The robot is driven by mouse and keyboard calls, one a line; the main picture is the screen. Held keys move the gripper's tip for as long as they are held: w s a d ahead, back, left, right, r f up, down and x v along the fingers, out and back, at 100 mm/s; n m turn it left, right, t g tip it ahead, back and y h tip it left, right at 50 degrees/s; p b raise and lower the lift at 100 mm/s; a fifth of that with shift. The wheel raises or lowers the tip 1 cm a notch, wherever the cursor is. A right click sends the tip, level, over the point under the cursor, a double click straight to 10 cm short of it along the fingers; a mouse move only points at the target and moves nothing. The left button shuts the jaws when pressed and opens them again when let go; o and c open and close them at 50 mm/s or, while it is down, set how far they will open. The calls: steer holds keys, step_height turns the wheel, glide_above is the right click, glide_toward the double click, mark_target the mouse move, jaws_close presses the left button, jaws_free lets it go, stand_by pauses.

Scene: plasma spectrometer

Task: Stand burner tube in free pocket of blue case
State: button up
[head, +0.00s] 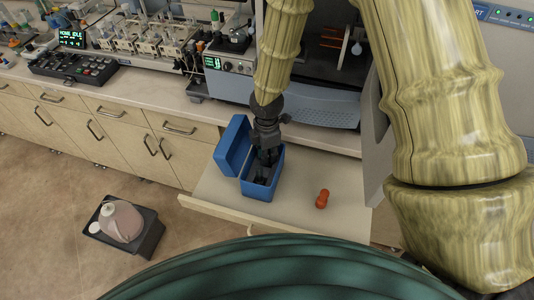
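The blue case (259,192) stands on a pale pull-out surface with its lid (232,146) open to the left. My gripper (263,172) points down over the case, its fingers at or inside the case opening. The fingers are small and dark, and I cannot tell whether they are open or shut. I cannot make out a burner tube in or near them. The case's pockets are mostly hidden by the gripper and in shadow.
An orange object (322,198) lies right of the case on the pale surface (345,180). The instrument (315,100) with an open compartment stands behind. A bench with glassware and a keypad is at left. A black tub with a jug (121,222) sits on the floor.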

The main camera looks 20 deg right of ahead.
steer(key=shift+o, duration=0.3)
steer(key=shift+w+f, duration=0.15)
steer(key=shift+w, duration=0.05)
steer(key=shift+s+r, duration=0.1)
steer(key=shift+r, duration=0.7)
step_height(320, 180, up, 11)
steer(key=shift+f+b, duration=0.15)
steer(key=shift+b, duration=0.75)
